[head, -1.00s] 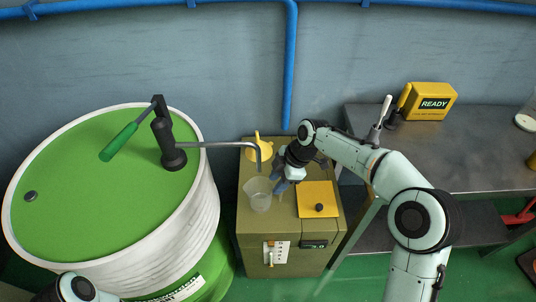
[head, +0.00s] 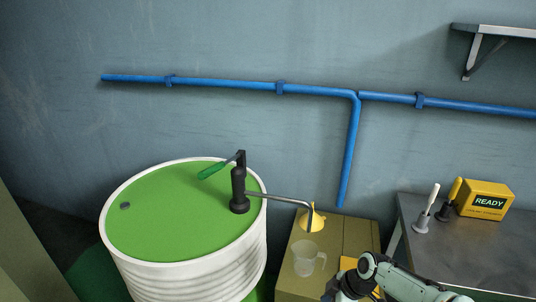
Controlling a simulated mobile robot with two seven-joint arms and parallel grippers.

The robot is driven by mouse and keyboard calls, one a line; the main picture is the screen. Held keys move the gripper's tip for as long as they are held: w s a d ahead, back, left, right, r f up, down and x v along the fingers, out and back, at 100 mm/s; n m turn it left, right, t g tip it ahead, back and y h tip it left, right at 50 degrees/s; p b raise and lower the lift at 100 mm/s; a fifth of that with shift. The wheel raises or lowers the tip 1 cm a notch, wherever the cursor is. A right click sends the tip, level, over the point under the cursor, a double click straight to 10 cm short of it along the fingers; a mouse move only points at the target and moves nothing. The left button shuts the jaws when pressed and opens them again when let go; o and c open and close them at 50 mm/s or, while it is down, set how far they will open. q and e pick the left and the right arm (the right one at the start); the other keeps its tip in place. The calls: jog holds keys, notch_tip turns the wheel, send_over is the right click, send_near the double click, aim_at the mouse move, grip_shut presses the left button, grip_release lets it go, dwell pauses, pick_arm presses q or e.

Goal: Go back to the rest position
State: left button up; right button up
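My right arm comes in at the bottom right, over the front of the olive cabinet (head: 290,275). My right gripper is at or below the bottom edge near the arm's dark wrist, and its fingers cannot be made out. My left arm and gripper are out of the picture. A clear measuring jug (head: 304,260) stands upright on the cabinet, apart from my arm. A yellow funnel (head: 312,222) is behind it, by the end of the pump spout.
A white drum with a green top (head: 160,225) carries a black hand pump (head: 239,190) with a green handle. A grey bench (head: 470,240) at right holds a yellow READY box (head: 485,200). Blue pipes (head: 225,84) run along the wall. A shelf (head: 500,31) is at upper right.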

notch_tip(320, 180, down, 12)
jog(key=s+a+r+m, duration=0.1)
jog(key=s+a+m, duration=0.1)
jog(key=s+m, duration=0.15)
jog(key=s+a+f+m+g, duration=0.1)
jog(key=s+a+f+m, duration=0.2)
jog(key=s+f+m, duration=1.05)
jog(key=s+d+f+m+h, duration=0.1)
jog(key=s+f+m, duration=0.25)
jog(key=s, duration=1.15)
pick_arm(q)
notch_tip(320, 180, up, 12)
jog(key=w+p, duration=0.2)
jog(key=p, duration=1)
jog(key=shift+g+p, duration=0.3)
jog(key=shift+p, duration=0.05)
pick_arm(e)
notch_tip(320, 180, up, 12)
jog(key=w+n+g, duration=0.1)
jog(key=w, duration=0.1)
jog(key=shift+w+f, duration=0.15)
jog(key=shift+w, duration=0.15)
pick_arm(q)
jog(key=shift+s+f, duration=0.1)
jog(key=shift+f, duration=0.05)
pick_arm(e)
jog(key=shift+s, duration=0.15)
